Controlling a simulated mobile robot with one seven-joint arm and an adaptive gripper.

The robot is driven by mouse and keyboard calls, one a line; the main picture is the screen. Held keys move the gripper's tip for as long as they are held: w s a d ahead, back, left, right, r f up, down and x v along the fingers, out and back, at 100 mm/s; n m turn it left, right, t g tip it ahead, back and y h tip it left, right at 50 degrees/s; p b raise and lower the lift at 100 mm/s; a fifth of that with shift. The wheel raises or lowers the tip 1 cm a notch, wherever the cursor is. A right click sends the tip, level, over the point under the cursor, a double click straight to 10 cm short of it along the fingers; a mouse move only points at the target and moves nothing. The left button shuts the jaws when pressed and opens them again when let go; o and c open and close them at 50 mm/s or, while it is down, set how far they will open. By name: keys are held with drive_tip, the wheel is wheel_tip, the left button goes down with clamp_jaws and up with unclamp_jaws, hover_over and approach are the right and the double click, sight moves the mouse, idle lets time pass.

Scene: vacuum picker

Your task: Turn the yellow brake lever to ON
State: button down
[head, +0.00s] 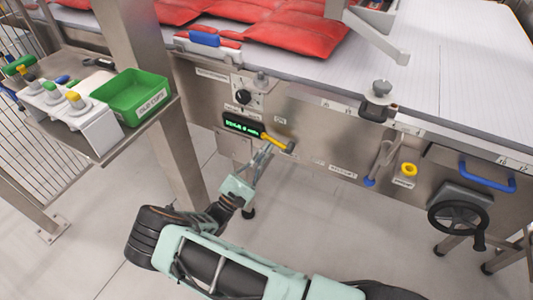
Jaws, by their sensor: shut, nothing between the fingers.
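The yellow lever (274,141) is on the front panel of the machine, just right of a small green-lit display (241,126). It slants down to the right and ends in a dark tip. My gripper (266,152) is just below the lever, with its fingers closed and pointing up toward it. I cannot tell whether the fingers touch the lever.
A black knob (242,97) sits above the display. A yellow ring-shaped part (409,169) and a black handwheel (458,219) are further right. At left, a steel shelf holds a green bin (134,96). Red bags (300,30) lie on the top.

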wheel_tip(320, 180, up, 2)
drive_tip(key=m+g+h, duration=0.1)
drive_tip(key=m, duration=0.1)
drive_tip(key=m+g, duration=0.2)
drive_tip(key=m, duration=0.1)
drive_tip(key=shift+h, duration=0.4)
drive_tip(key=d+r+m+g+p, duration=0.1)
drive_tip(key=m+g, duration=0.1)
drive_tip(key=m, duration=0.1)
drive_tip(key=r+m+g+p, duration=0.1)
drive_tip(key=m, duration=0.2)
drive_tip(key=s+d+r+m+g+y+p, duration=0.1)
drive_tip(key=r+m+g+p, duration=0.1)
drive_tip(key=m, duration=0.2)
drive_tip(key=shift+d+r+g, duration=0.1)
drive_tip(key=shift+d+g, duration=0.2)
drive_tip(key=shift+d, duration=0.05)
drive_tip(key=shift+s+d, duration=0.15)
idle(0.5)
